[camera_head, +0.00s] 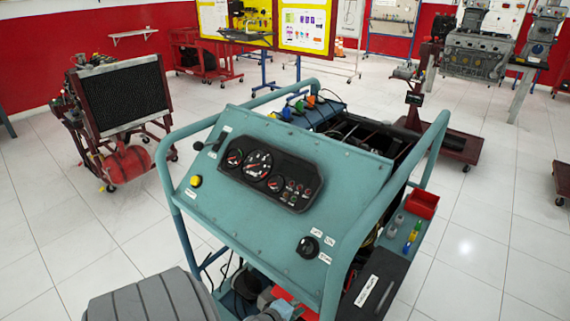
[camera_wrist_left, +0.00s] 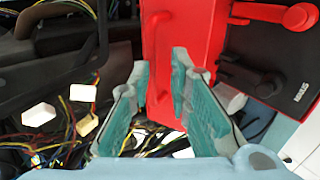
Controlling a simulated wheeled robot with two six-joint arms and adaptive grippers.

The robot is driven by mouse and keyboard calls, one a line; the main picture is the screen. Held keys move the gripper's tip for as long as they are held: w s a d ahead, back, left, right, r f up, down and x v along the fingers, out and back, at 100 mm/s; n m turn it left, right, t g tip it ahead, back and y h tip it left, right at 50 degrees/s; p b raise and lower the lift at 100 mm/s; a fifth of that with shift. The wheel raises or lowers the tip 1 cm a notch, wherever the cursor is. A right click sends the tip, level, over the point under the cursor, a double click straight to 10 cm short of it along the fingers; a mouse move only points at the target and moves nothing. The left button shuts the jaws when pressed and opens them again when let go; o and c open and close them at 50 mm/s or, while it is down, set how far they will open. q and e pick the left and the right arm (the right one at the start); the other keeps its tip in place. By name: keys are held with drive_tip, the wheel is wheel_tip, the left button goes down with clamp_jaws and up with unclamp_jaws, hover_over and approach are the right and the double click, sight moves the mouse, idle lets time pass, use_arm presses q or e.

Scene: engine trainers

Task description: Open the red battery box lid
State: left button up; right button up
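The red battery box lid (camera_wrist_left: 208,30) is a flat red panel in the upper middle of the left wrist view, with a thin raised red bar, seemingly its handle, in front of my fingertips. It looks closed, but its edges are partly hidden. A small red strip (camera_head: 292,299), perhaps the same lid, shows below the console in the head view. My left gripper (camera_wrist_left: 160,68) is open, its two teal fingers on either side of the bar; whether they touch it I cannot tell. In the head view the left gripper is mostly hidden behind the teal console. My right gripper is not in view.
A black box (camera_wrist_left: 262,72) with a white label and red and black fittings lies right of the lid. Loose wires and white connectors (camera_wrist_left: 38,115) lie at the left. The teal gauge console (camera_head: 265,190) and its tube frame stand close around the arm.

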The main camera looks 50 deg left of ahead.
use_arm(q)
drive_tip(key=s+d, duration=0.1)
drive_tip(key=s, duration=0.5)
drive_tip(key=shift+s+d, duration=0.25)
drive_tip(key=shift+d, duration=0.15)
